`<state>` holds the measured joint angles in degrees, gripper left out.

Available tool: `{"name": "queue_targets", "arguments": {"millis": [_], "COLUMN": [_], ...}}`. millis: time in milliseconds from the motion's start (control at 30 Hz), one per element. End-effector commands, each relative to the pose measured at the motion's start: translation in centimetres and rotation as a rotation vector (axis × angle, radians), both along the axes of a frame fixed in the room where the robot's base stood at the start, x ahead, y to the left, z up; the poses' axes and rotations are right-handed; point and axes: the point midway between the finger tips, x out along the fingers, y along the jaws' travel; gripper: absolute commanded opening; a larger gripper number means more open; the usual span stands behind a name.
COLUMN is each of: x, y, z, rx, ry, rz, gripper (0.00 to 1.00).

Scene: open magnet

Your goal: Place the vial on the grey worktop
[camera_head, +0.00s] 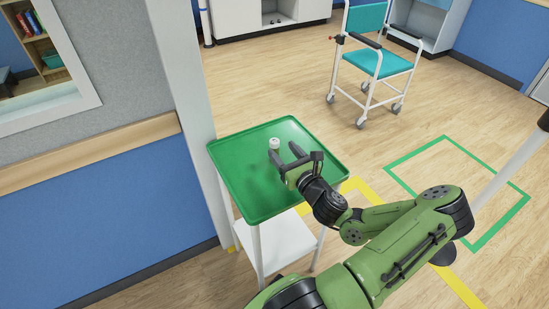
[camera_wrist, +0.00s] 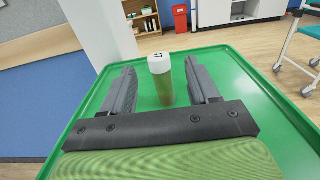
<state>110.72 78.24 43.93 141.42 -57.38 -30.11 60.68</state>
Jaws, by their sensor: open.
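The vial (camera_wrist: 163,84) stands upright on a green tray-topped stand (camera_wrist: 240,72). It has a white cap with a dark mark and a greenish-brown body. In the head view the vial (camera_head: 274,144) shows as a small white-capped thing near the middle of the green tray top (camera_head: 240,184). My gripper (camera_wrist: 162,82) is open, with one finger to each side of the vial in the wrist view. In the head view my gripper (camera_head: 285,152) is low over the tray, close beside the vial. I see no clearly grey worktop.
The stand has a white lower shelf (camera_head: 284,242) and a raised rim. A white post (camera_head: 185,70) and a blue-grey wall (camera_head: 120,195) are close on its left. A teal wheeled chair (camera_head: 378,62) stands farther back. The floor to the right is mostly clear.

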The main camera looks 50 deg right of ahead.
Motion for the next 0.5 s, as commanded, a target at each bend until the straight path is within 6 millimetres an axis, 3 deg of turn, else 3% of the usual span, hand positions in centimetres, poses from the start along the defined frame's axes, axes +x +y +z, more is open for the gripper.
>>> {"name": "queue_targets", "arguments": {"millis": [400,500], "x": [6.4,7.1], "y": [-1.8,-2.0], "z": [-0.1,-0.1], "rx": [-0.005,-0.001], "ry": [0.003,0.003], "rz": [0.001,0.000], "gripper": [0.60,0.60]}}
